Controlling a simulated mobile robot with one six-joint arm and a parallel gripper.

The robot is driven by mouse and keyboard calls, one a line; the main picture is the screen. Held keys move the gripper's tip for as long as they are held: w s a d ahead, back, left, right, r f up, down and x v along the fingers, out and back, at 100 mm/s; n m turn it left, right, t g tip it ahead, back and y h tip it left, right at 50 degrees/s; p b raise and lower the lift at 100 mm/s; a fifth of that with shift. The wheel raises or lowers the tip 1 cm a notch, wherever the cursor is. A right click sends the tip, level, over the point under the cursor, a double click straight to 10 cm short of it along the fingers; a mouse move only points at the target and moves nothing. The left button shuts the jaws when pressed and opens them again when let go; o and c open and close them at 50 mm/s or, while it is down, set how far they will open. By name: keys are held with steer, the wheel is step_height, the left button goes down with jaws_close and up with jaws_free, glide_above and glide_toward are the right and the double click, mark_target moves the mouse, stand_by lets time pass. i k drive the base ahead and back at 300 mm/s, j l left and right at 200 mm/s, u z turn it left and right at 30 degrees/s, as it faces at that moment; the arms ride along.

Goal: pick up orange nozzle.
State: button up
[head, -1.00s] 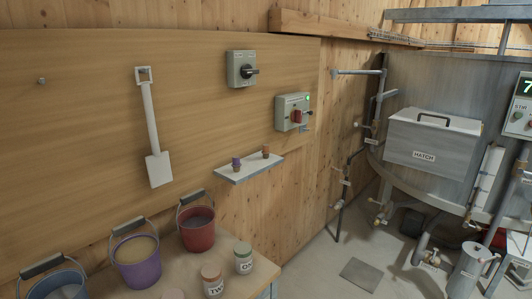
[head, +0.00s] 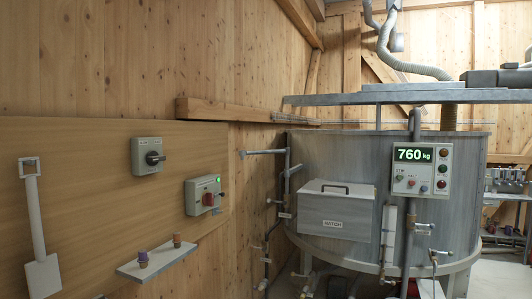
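The orange nozzle (head: 177,240) stands upright on a small grey wall shelf (head: 160,261) at the lower left of the head view. A purple nozzle (head: 143,259) stands on the same shelf, to its left and nearer the front. The two are apart. My gripper is not in view.
A white shovel (head: 38,230) hangs on the wooden panel at left. Two switch boxes, one with a black knob (head: 147,156) and one with a red knob (head: 203,194), sit above the shelf. The large mixer tank (head: 340,165) with a hatch box (head: 335,212) stands right of it, with pipes between.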

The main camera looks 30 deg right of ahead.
mark_target(177, 241)
steer(key=i+l, duration=0.4)
steer(key=i+l+u, duration=0.1)
steer(key=i+l, duration=0.5)
steer(key=i, duration=0.35)
steer(key=i+l+u, duration=0.1)
steer(key=i, duration=0.35)
steer(key=i+l, duration=0.3)
steer(key=i, duration=0.2)
steer(key=i+l+u, duration=0.1)
steer(key=i, duration=0.35)
steer(key=l, duration=0.1)
